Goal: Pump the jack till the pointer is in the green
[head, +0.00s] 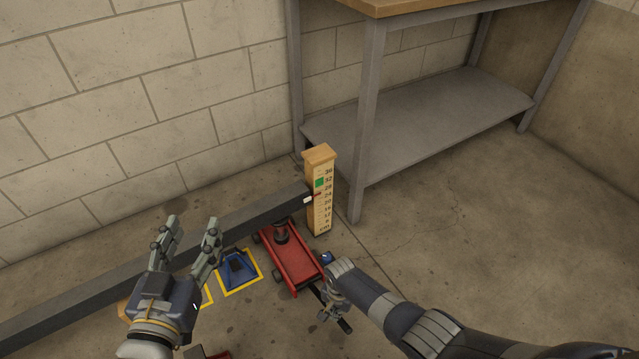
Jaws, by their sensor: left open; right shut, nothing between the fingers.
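A red floor jack (300,262) stands on the concrete under the free end of a long dark beam (235,218). Its handle, with a black grip end (345,325), points toward the front right. A wooden scale post (322,215) with numbers stands behind the beam's end. The green band (320,183) is near its top. A small red pointer (317,195) by the beam's white end mark sits just below the green. My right gripper (328,308) is shut, beside the handle; whether it touches is unclear. My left gripper (192,226) is open and empty, in front of the beam.
A blue stand (237,272) sits in a yellow floor outline left of the jack. A steel workbench (420,120) with a low shelf stands behind the post, near the block wall. The floor at right is clear. A red object is cut off at the bottom edge.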

